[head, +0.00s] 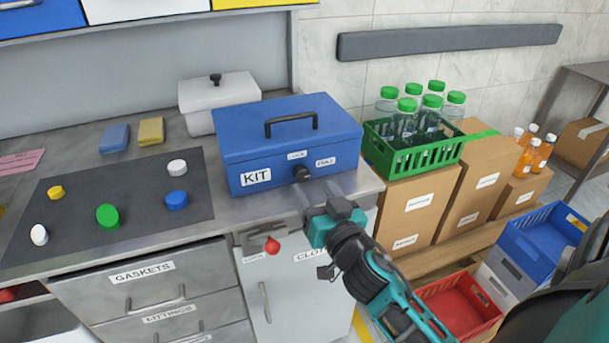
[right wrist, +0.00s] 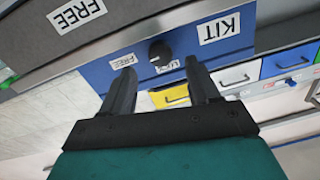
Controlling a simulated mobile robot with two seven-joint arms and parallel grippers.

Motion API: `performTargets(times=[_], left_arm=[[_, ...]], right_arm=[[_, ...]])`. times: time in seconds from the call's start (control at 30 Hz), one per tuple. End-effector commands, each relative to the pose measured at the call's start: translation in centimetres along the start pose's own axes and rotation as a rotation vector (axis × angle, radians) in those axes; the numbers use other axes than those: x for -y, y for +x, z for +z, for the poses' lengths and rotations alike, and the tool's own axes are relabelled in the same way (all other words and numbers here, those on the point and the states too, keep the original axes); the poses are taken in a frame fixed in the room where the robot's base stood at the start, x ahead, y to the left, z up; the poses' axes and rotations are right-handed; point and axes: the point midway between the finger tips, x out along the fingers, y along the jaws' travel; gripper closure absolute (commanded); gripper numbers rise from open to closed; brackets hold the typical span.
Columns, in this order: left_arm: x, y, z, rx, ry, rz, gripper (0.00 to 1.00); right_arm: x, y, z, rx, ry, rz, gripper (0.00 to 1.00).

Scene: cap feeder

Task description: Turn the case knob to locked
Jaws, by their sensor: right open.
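The blue case (head: 240,148) marked KIT stands shut on the counter. Its dark round knob (head: 301,173) is on the front face, with a LOCK label (head: 297,155) above it and a FREE label (head: 325,162) to the right. Which label the knob points to is too small to tell. My right gripper (head: 316,190) is open just in front of the case, slightly below and right of the knob. In the right wrist view, the knob (right wrist: 160,51) shows beyond and between the two spread fingers, apart from them. My left gripper is not in view.
A dark mat (head: 80,205) with several coloured caps lies left of the case. A white lidded box (head: 215,95) stands behind. A green crate (head: 408,158) of bottles sits on cartons at the right. A red knob (head: 272,246) is on the cabinet below.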

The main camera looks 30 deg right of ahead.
Motion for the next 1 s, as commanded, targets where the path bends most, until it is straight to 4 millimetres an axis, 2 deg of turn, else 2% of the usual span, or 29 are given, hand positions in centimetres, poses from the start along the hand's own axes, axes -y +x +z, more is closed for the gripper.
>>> performTargets(times=[0.1, 0.3, 0.7, 1.0], left_arm=[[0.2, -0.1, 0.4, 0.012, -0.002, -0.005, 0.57], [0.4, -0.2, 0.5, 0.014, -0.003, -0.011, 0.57], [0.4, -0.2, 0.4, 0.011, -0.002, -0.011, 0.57], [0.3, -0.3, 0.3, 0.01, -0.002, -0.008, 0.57]], right_arm=[[0.0, 2.1, -0.1, -0.002, -0.002, -0.002, 0.39], [0.0, 4.3, 0.0, 0.0, -0.001, -0.001, 0.39], [0.0, 4.9, 0.1, 0.001, 0.0, 0.0, 0.39], [0.0, 4.9, 0.1, 0.001, 0.0, 0.0, 0.67]])
